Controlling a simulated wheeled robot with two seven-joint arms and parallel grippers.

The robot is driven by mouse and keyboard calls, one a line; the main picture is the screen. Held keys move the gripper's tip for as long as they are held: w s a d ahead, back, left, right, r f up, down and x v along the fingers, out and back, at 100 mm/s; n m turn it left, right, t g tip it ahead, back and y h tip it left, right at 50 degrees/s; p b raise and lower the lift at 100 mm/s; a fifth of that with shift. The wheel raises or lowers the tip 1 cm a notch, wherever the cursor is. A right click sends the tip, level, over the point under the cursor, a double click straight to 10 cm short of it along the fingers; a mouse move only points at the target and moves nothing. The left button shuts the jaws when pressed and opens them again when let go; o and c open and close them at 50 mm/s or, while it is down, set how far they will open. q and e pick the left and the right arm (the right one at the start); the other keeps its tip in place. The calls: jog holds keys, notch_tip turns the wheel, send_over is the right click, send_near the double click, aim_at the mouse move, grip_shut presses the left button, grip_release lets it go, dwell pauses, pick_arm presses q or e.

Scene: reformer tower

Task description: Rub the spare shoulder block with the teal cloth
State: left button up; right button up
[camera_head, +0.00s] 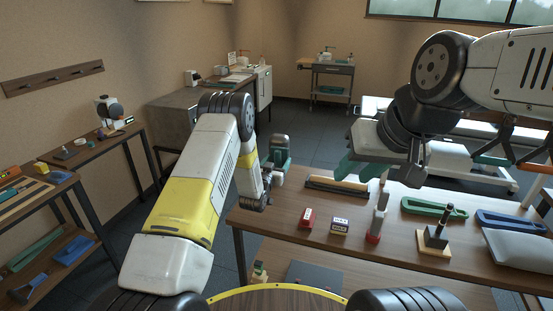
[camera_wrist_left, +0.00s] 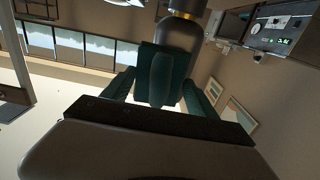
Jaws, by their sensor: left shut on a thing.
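My left gripper (camera_head: 277,158) is beyond the left end of the workbench, clear of its top. In the left wrist view its dark green fingers (camera_wrist_left: 160,95) stand on either side of a dark teal thing (camera_wrist_left: 163,72). I cannot tell for sure whether this is the teal cloth. A dark rounded part with a brass ring shows just beyond it. My right gripper (camera_head: 362,158) is above the back of the bench, its teal fingers apart and nothing seen between them. A black upright piece on a wooden base (camera_head: 436,238) stands on the bench; I cannot tell if it is the spare shoulder block.
The workbench (camera_head: 275,222) also bears a long dark bar (camera_head: 337,188), a red box (camera_head: 306,218), a small dark-and-white box (camera_head: 339,226), a grey block on a red base (camera_head: 377,217), green and blue trays (camera_head: 434,209) and a grey cushion (camera_head: 520,249).

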pick_arm(q)
jog(key=shift+x, duration=0.95)
dwell(0.6)
jog(key=shift+a, duration=0.1)
jog(key=a, duration=0.1)
jog(key=w+a, duration=0.1)
jog(key=a, duration=0.1)
jog(key=shift+w+a, duration=0.25)
jog(key=shift+a, duration=0.05)
jog(key=shift+d, duration=0.1)
jog(key=shift+s+d, duration=0.35)
jog(key=shift+d, duration=0.55)
jog(key=shift+s+d, duration=0.35)
jog(key=shift+d, duration=0.55)
jog(key=shift+w+f, duration=0.15)
jog(key=shift+f, duration=0.6)
jog(key=a, duration=0.1)
jog(key=w+a, duration=0.1)
jog(key=a, duration=0.1)
jog(key=shift+w+a, duration=0.15)
jog(key=shift+a, duration=0.2)
